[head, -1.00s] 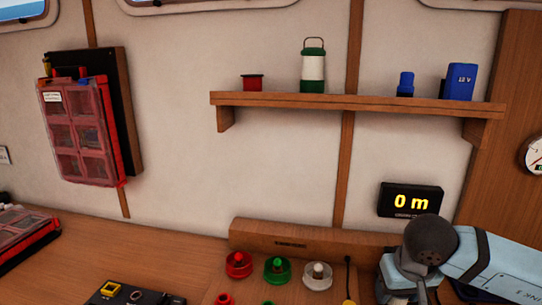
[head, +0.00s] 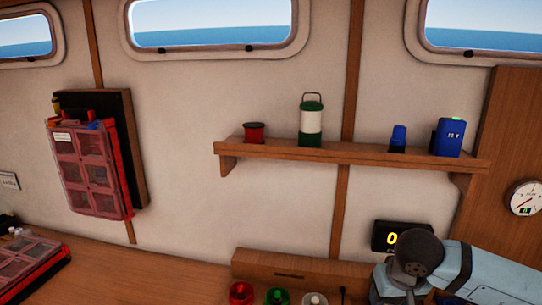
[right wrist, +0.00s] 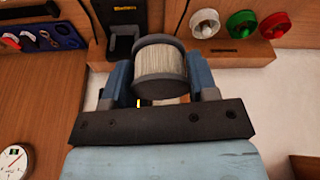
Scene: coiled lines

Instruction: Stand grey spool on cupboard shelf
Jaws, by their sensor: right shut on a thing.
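A grey spool (right wrist: 160,68) wound with pale line is between the fingers of my right gripper (right wrist: 158,80) in the right wrist view. The gripper is shut on it, with one blue finger on each side of its flanges. In the head view my right arm comes in at the bottom right, and the gripper (head: 400,291) is at the lower edge; the spool cannot be made out there. No cupboard can be made out; a wooden wall shelf (head: 350,153) is up on the wall. My left gripper is not in view.
The wall shelf holds a red spool (head: 254,133), a green and white lantern (head: 311,122), a blue bottle-like item (head: 398,138) and a blue 12 V box (head: 448,138). A wooden rack holds coloured reels (right wrist: 243,24).

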